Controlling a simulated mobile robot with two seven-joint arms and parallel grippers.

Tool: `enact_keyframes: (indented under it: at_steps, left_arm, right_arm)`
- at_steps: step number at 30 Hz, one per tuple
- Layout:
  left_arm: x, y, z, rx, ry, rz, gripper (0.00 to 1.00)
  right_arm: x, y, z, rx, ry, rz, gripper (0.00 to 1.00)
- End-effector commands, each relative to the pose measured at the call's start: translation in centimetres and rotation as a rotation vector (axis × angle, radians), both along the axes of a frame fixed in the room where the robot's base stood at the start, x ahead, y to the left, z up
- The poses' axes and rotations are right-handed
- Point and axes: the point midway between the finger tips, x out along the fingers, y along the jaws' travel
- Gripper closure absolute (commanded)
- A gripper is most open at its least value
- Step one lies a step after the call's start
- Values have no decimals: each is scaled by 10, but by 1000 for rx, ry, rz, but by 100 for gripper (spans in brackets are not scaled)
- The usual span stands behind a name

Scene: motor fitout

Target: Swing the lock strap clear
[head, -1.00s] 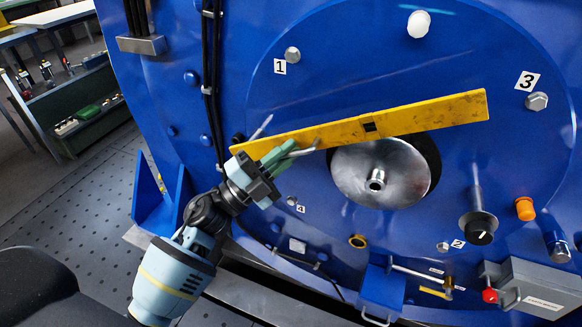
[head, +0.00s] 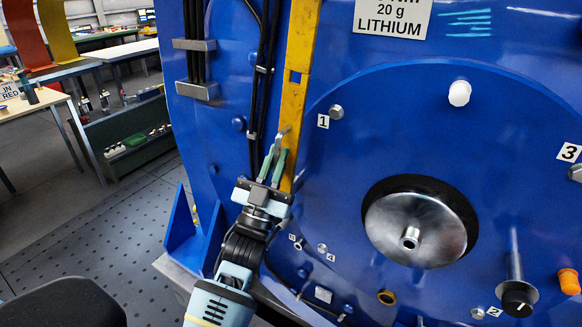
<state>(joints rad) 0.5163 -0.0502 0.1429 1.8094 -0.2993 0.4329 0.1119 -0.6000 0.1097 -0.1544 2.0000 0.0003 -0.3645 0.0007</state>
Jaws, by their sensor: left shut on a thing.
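The lock strap (head: 299,45) is a flat yellow bar with a small dark square mark. In the head view it stands nearly upright at the left of the round blue cover (head: 385,120), and its top runs out of the picture. My left gripper (head: 274,164) is at the strap's lower part, its green fingers shut on the strap at a thin grey handle. The exact contact is partly hidden by the fingers. The silver hub (head: 415,228) at the cover's middle shows with no strap across it. My right gripper is not in view.
Black cables (head: 262,75) in clamps run down just left of the strap. A white knob (head: 459,93), bolts, a black-tipped handle (head: 517,297) and an orange cap (head: 569,281) stick out from the cover. Benches (head: 40,95) stand at the far left beyond open floor.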

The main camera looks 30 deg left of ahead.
Motion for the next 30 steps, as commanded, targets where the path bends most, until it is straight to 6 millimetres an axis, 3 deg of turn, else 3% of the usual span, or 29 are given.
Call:
enact_keyframes:
  at_steps: [12, 30]
  left_arm:
    - [1, 37, 3, -257, 3, 1, 100]
    - [1, 46, -1, -324, 9, 0, 100]
  right_arm:
    - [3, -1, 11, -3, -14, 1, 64]
    - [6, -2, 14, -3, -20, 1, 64]
